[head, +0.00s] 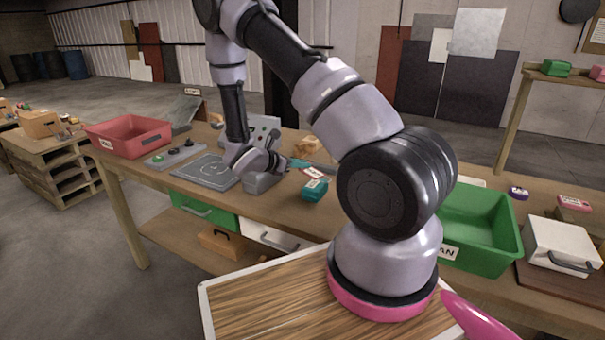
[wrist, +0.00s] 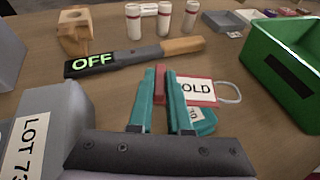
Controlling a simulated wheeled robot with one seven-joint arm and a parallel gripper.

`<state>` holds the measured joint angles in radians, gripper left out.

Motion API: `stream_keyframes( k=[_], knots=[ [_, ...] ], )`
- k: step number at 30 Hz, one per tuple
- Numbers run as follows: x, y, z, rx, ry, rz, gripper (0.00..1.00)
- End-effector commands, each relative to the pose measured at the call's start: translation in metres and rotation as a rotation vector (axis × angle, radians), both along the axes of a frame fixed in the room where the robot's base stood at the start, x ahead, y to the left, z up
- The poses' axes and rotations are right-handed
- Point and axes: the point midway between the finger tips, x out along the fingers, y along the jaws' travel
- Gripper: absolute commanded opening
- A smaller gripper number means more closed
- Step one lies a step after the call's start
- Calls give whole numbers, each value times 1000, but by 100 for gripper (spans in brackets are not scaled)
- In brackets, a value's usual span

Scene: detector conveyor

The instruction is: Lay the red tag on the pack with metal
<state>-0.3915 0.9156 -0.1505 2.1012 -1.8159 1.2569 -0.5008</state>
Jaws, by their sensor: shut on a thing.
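My gripper (head: 300,165) has teal fingers, which show in the wrist view (wrist: 163,80). It is shut on the red tag (wrist: 196,91), gripping its red edge. The tag has a white face with a red border, partly hidden lettering ending "OLD", and a pale string loop at its right. It also shows in the head view (head: 313,173). A teal pack (head: 314,190) sits on the bench just below the tag; in the wrist view the tag and fingers partly cover this pack (wrist: 205,124). I cannot tell whether the tag touches it.
A wand (wrist: 130,59) reading "OFF" lies beyond my fingers. A grey box (wrist: 50,120) marked "LOT 73" is close on the left. A green bin (head: 480,225) stands right, a red bin (head: 130,137) left. A purple pack (head: 518,193) and pink pack (head: 574,203) are far right.

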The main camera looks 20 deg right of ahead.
Motion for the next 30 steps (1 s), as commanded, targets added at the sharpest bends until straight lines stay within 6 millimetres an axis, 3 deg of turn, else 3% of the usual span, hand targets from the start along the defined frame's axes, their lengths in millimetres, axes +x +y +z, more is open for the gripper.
stream_keyframes(
  k=[6, 17, 18, 19, 30],
  knots=[
    [0, 0, -30, 0, 2, -1, 0],
    [0, 0, -34, 0, 1, 0, 0],
    [0, 0, -33, 0, 1, 0, 32],
    [0, 0, -33, 0, 1, 0, 43],
    [0, 0, -31, 0, -1, 0, 46]
  ],
)
